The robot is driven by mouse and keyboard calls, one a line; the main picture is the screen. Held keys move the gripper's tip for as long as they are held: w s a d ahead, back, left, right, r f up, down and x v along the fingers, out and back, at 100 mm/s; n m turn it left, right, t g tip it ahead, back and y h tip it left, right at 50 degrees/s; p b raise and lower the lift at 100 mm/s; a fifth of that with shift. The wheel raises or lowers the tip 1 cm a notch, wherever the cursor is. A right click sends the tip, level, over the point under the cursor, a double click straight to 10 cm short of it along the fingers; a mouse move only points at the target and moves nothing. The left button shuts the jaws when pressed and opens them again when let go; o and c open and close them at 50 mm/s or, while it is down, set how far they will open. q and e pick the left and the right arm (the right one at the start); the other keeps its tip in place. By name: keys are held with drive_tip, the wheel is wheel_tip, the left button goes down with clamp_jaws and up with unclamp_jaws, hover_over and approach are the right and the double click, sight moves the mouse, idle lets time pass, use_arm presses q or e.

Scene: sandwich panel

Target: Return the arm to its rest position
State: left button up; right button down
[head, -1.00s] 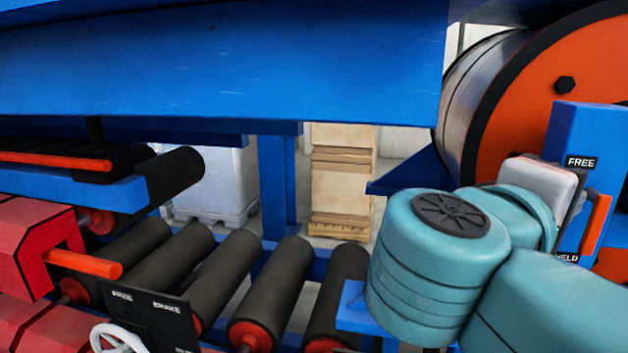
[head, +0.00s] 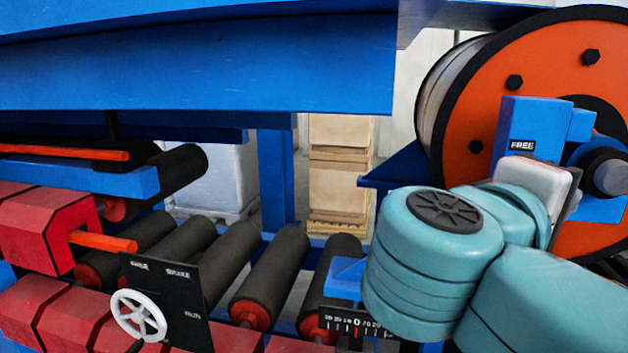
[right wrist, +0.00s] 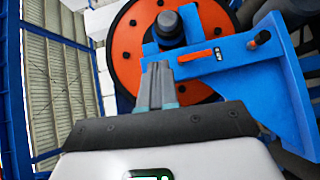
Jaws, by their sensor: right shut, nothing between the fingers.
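My right arm (head: 430,260), teal with a black ribbed cap, fills the lower right of the head view. Its fingers are hidden behind the arm there. In the right wrist view my right gripper (right wrist: 158,88) is shut and empty, its two fingers together. Beyond the fingers are the orange drum (right wrist: 130,52) and a blue bracket (right wrist: 232,68) with an orange-red lever (right wrist: 259,39). I cannot tell how far the fingers are from the bracket. My left gripper is in neither view.
In the head view the orange drum (head: 500,90) and a blue block labelled FREE (head: 525,120) stand behind my arm. A white handwheel (head: 138,314), a black scale plate (head: 358,325) and dark rollers (head: 272,275) lie left. A blue beam (head: 200,65) spans overhead.

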drive_tip(key=w+a+f+n+y+b, duration=0.1)
drive_tip(key=w+a+f+n+y, duration=0.2)
drive_tip(key=f, duration=0.5)
drive_tip(key=w+a+f+n+y+b, duration=0.1)
drive_tip(key=w+a+f+n, duration=0.1)
drive_tip(key=w+f, duration=0.5)
drive_tip(key=a+f+n+g+y+b, duration=0.25)
drive_tip(key=f+y, duration=0.25)
drive_tip(key=f, duration=2.1)
drive_tip(key=s+a+f+m+g+y+b, duration=0.1)
drive_tip(key=s+f+m, duration=0.4)
drive_tip(key=f, duration=0.8)
drive_tip(key=s+a+f+m+g+y+b, duration=0.2)
drive_tip(key=s+f+m+y, duration=0.3)
drive_tip(key=s+f, duration=0.4)
drive_tip(key=s+a+f+m+g+y+b, duration=0.1)
drive_tip(key=s+f+m, duration=0.4)
drive_tip(key=f, duration=1.2)
drive_tip(key=s+g+y+b, duration=0.1)
drive_tip(key=s+g+y, duration=0.1)
drive_tip(key=s, duration=0.1)
drive_tip(key=shift+a+y, duration=0.35)
drive_tip(key=shift+y, duration=0.05)
drive_tip(key=shift+f, duration=0.1)
